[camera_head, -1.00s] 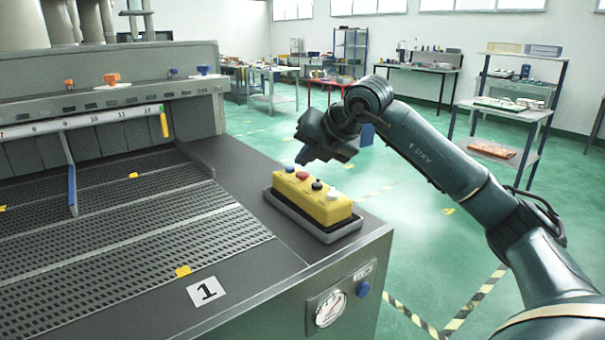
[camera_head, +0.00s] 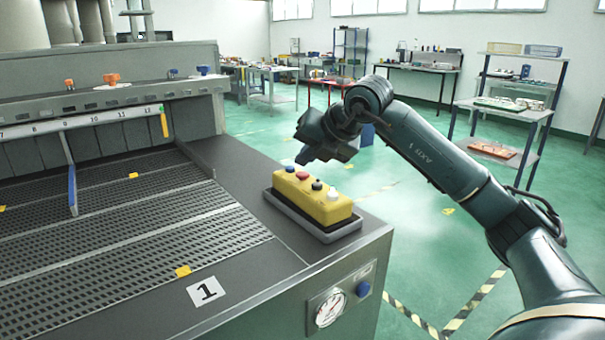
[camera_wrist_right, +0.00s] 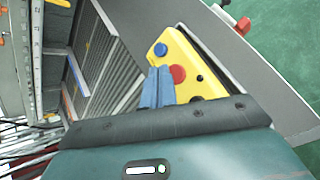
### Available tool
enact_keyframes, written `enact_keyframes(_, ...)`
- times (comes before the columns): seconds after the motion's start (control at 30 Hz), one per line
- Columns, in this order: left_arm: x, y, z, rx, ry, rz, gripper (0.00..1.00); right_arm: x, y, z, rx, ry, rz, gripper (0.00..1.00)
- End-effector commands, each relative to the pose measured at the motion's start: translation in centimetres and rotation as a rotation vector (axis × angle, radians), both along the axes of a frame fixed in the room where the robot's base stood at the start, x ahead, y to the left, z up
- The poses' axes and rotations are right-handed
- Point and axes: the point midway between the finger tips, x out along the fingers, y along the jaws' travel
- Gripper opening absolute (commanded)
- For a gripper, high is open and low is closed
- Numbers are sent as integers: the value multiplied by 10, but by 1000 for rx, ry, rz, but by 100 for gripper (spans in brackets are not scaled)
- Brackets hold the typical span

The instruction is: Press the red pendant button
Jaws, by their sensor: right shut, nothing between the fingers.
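The yellow pendant (camera_head: 318,200) lies in a dark grey tray (camera_head: 347,231) on the machine's right top corner. Its red button (camera_head: 303,175) sits between a blue button (camera_head: 290,169) and a black one (camera_head: 317,185), with a white one (camera_head: 332,193) at the near end. My right gripper (camera_head: 300,160) is just above the blue and red end. In the right wrist view its blue fingers (camera_wrist_right: 157,87) are shut and empty, beside the red button (camera_wrist_right: 178,74) and below the blue one (camera_wrist_right: 160,49). Whether they touch the pendant cannot be told. My left gripper is not in view.
The machine's slotted bed (camera_head: 130,220) lies left of the pendant, with a blue-ended divider (camera_head: 72,190) on it. A gauge (camera_head: 330,309) and a blue knob (camera_head: 363,289) are on the front.

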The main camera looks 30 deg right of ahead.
Motion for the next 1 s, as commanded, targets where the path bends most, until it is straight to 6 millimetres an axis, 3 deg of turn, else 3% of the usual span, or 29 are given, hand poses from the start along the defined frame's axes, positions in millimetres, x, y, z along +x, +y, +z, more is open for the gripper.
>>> enact_keyframes(1.0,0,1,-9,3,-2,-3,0,0,0,-11,0,0,0,0)
